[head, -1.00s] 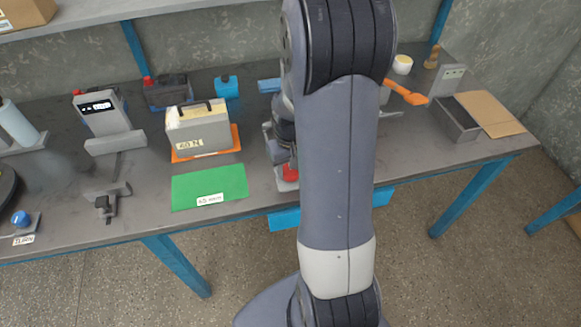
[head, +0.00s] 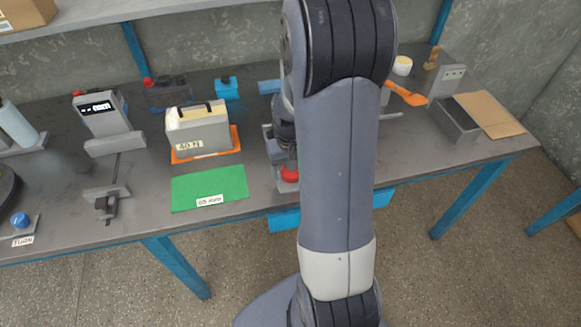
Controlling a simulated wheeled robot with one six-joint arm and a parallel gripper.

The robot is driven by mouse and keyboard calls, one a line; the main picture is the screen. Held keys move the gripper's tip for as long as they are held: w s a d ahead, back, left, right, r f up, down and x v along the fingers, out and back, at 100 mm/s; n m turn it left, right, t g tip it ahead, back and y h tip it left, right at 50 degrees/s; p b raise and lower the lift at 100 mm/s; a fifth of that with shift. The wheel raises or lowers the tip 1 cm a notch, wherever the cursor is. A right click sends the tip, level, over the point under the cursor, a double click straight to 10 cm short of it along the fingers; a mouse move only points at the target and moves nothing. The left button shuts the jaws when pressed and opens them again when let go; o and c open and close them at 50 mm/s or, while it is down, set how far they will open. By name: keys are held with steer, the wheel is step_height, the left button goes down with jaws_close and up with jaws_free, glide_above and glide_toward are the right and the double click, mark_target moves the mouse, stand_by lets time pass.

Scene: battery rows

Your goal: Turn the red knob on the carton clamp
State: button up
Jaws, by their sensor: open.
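The red knob (head: 290,174) shows just left of my forearm, at the front edge of the bench. It belongs to the carton clamp (head: 281,186), a grey fixture mostly hidden behind my arm. My gripper (head: 289,156) is only partly in view, a dark shape pointing down just above the red knob. It is open. Its fingertips are too small and covered to tell whether they touch the knob or stand apart from it.
A labelled grey case (head: 199,132) stands on an orange mat, behind a green mat (head: 209,187). A grey display device (head: 103,112) and a small vise (head: 107,203) are at left. A grey tray (head: 455,122) and cardboard (head: 490,114) lie at right.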

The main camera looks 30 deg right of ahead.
step_height(320, 180, up, 11)
stand_by(0.4)
steer(key=shift+f, duration=0.15)
stand_by(0.5)
step_height(320, 180, down, 10)
steer(key=shift+f, duration=0.4)
steer(key=shift+n, duration=1.1)
